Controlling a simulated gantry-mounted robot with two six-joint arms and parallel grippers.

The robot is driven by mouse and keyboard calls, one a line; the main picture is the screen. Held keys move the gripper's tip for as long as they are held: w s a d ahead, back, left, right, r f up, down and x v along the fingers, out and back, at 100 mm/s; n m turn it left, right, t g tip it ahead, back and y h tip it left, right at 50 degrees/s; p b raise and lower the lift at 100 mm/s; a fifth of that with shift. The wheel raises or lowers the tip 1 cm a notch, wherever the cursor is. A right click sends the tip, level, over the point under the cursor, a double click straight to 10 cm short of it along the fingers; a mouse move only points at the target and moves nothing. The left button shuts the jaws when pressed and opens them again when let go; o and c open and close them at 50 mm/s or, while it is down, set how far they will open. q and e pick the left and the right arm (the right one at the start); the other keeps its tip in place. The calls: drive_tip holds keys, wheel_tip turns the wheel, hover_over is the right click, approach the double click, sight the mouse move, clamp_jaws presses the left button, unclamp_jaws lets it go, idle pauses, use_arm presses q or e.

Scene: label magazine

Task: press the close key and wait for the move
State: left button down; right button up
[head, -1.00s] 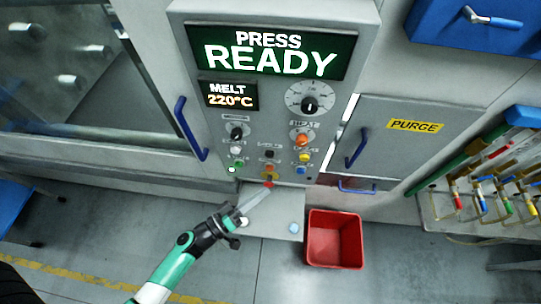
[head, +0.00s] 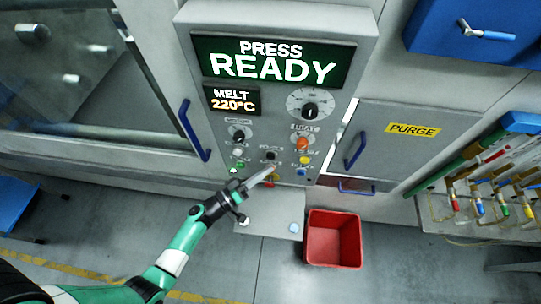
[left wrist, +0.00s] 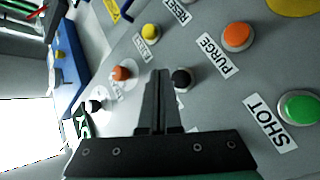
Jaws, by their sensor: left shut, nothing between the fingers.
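The control panel shows several keys and a screen (head: 274,60) reading PRESS READY. My left gripper (head: 270,170) is shut and empty, its fingers pointing up at the lower middle of the panel. In the left wrist view its tips (left wrist: 160,74) lie beside a black key (left wrist: 181,77); contact cannot be told. That black key also shows in the head view (head: 271,155). An orange key (left wrist: 237,36) labelled PURGE and a green key (left wrist: 299,106) labelled SHOT are to the right in the wrist view. No CLOSE label is readable. My right gripper is out of view.
A red bin (head: 334,238) stands on the floor below the panel. A blue handle (head: 192,130) is left of the keys and the PURGE cabinet (head: 405,150) is right.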

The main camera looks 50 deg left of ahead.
sight(271, 156)
use_arm(q)
drive_tip(key=shift+w+a, duration=0.5)
drive_tip(key=shift+w, duration=0.1)
drive_tip(key=shift+f, duration=0.1)
idle(1.6)
drive_tip(key=shift+w+a+b, duration=0.25)
drive_tip(key=shift+w+b, duration=0.05)
drive_tip(key=shift+b, duration=0.2)
